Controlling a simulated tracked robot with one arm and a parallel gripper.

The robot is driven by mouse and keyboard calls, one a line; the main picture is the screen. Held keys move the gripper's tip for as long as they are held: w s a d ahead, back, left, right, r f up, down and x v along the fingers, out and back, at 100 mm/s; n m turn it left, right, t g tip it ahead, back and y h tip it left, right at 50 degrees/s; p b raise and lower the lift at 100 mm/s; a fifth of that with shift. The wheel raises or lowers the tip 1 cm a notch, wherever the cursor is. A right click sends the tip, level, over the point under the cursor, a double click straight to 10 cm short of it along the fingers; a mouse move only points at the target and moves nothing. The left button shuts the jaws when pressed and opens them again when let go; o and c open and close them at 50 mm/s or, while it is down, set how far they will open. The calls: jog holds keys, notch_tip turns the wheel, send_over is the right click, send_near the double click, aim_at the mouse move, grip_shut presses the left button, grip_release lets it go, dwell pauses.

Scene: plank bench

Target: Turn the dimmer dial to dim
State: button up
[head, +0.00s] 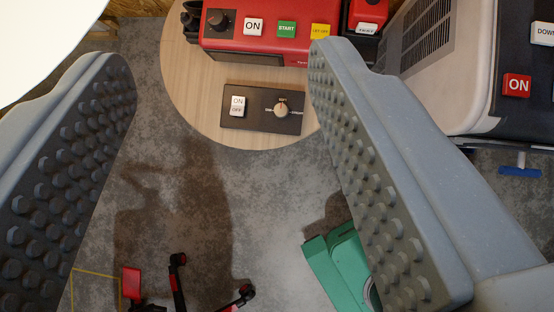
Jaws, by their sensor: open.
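The dimmer dial (281,109) is a small beige knob with a pointer mark. It sits on the right half of a dark control panel (255,120) lying on a round wooden table. The small lettering around the dial is too small to read surely. A white ON/OFF switch (238,105) is on the left half of the panel. My gripper (222,58) is open and empty, its two studded grey fingers spread wide at the left and right. The panel and dial show between the fingers, with the dial nearer the right finger; neither finger appears to touch them.
A red machine (262,42) with a black knob and labelled buttons stands behind the panel on the wooden table (187,92). A white and black machine (440,70) is at the right. A green object (340,266) lies below, and red and black parts (178,280) are at the bottom.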

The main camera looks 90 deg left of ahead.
notch_tip(320, 180, down, 20)
jog(key=w+a+m+g+b, duration=0.1)
jog(key=w+m+g+b, duration=0.1)
jog(key=w+g+b, duration=0.15)
jog(key=m+g+b, duration=0.2)
jog(key=b, duration=0.2)
send_near(281, 112)
jog(key=shift+t+h, duration=0.25)
jog(key=shift+h, duration=0.15)
jog(key=b+x, duration=0.1)
jog(key=x, duration=0.2)
jog(key=b+x, duration=0.1)
jog(key=x, duration=0.2)
jog(key=b+x, duration=0.1)
jog(key=x, duration=0.2)
jog(key=shift+s+a+f+b, duration=0.15)
jog(key=shift+a+b, duration=0.2)
